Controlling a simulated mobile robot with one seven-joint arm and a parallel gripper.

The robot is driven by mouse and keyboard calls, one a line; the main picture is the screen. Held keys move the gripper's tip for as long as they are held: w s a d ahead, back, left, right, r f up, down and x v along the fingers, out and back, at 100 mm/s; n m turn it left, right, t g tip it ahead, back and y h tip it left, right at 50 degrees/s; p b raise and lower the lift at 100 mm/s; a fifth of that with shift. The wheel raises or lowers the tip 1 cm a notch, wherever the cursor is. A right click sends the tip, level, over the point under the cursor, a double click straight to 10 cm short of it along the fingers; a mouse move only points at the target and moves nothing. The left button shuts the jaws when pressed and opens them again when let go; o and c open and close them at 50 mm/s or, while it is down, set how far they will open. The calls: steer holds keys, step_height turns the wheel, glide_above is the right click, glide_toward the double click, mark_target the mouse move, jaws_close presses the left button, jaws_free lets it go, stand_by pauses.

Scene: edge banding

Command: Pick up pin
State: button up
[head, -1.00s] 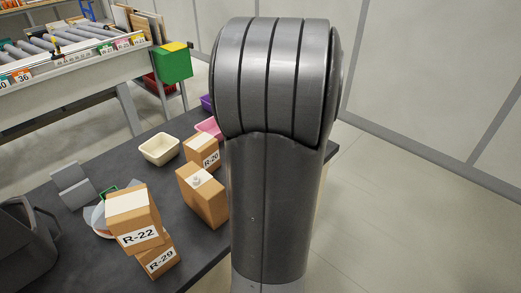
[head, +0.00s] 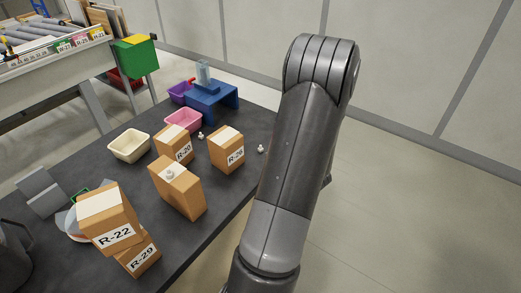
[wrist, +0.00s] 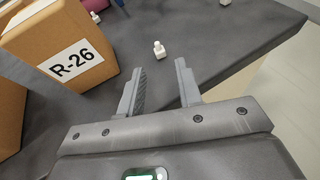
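A small white pin (wrist: 159,50) stands on the dark table in the wrist view, right of the box labelled R-26 (wrist: 55,50). My gripper (wrist: 160,66) is open and empty, with its two grey fingers pointing toward that pin and the pin just beyond the fingertips. Another small white piece (wrist: 225,2) is cut off by the top edge. In the head view one small white pin (head: 261,149) lies near the right table edge, another (head: 200,135) behind the boxes, and another (head: 170,174) on top of a box. My gripper is hidden in the head view.
Boxes R-26 (head: 227,150), R-20 (head: 173,144), R-22 (head: 106,219) and R-29 (head: 140,256) stand on the table (head: 205,235). Cream (head: 129,145) and pink (head: 183,121) bins and a blue stand (head: 212,100) are behind. The right table edge runs close to my arm.

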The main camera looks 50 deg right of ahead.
mark_target(261, 147)
steer(key=x, duration=1)
steer(key=shift+w+a, duration=0.1)
steer(key=shift+w, duration=0.25)
steer(key=shift+c, duration=0.4)
jaws_close()
